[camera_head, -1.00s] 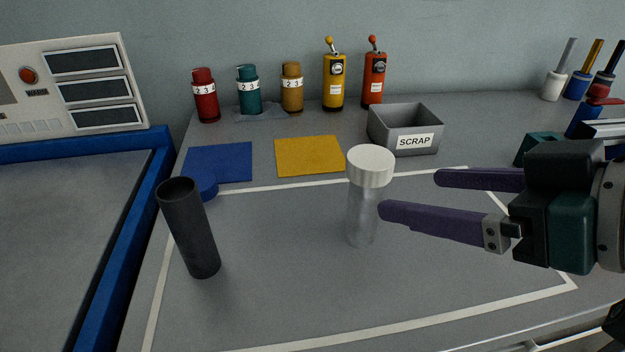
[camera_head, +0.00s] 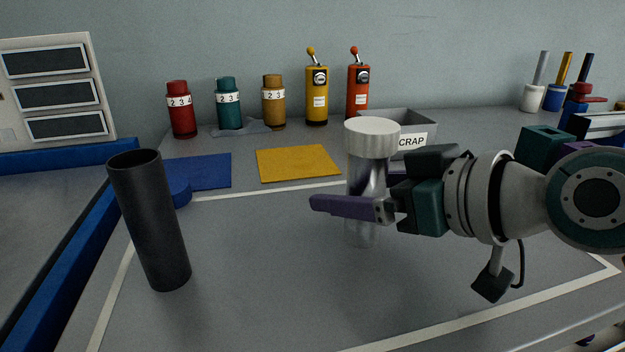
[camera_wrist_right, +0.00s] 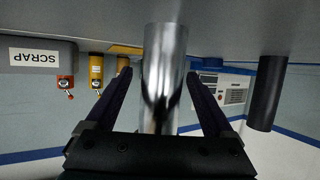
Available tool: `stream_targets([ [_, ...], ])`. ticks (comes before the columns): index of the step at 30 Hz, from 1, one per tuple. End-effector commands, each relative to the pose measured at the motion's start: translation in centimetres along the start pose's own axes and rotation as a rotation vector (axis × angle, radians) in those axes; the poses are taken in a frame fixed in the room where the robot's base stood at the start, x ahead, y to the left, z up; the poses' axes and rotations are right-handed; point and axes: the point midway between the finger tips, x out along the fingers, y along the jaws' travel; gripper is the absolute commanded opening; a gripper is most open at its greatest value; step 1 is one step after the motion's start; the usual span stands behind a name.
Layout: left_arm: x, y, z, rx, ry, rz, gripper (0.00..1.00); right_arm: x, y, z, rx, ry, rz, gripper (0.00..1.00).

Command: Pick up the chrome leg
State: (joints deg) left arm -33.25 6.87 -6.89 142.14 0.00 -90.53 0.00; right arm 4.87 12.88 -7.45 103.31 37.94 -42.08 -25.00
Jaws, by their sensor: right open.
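The chrome leg (camera_head: 366,177) stands upright on the grey bench with a white cap on top. It also shows as a shiny cylinder in the right wrist view (camera_wrist_right: 163,75). My right gripper (camera_head: 335,205) reaches in from the right at the leg's middle height. In the right wrist view its two purple fingers (camera_wrist_right: 160,92) are open, one on each side of the leg, with a gap on both sides. In the head view the near finger passes in front of the leg and the far finger is mostly hidden. My left gripper is not in view.
A dark upright tube (camera_head: 150,220) stands to the left. A grey SCRAP bin (camera_head: 424,124) is behind the leg. Blue (camera_head: 205,172) and yellow (camera_head: 297,163) mats lie at the back. Coloured bottles line the wall. The front middle of the bench is clear.

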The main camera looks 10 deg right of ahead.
Motion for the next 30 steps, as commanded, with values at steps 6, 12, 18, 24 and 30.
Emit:
stream_targets([
  [6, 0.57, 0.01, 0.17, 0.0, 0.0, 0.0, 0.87, 1.76, -0.07, 0.07, 0.0, -0.001, -0.001, 0.87],
  [12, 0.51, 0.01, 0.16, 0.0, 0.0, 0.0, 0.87, 1.7, -0.06, 0.04, -0.001, -0.001, 0.0, 0.84],
  [18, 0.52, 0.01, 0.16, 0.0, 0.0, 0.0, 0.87, 1.69, -0.05, 0.04, -0.001, -0.001, 0.0, 0.61],
  [24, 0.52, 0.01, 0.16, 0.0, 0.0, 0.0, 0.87, 1.68, -0.05, 0.04, -0.001, -0.001, 0.0, 0.39],
  [30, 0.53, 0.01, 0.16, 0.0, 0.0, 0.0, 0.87, 1.68, -0.05, 0.04, -0.001, -0.001, 0.0, 0.16],
])
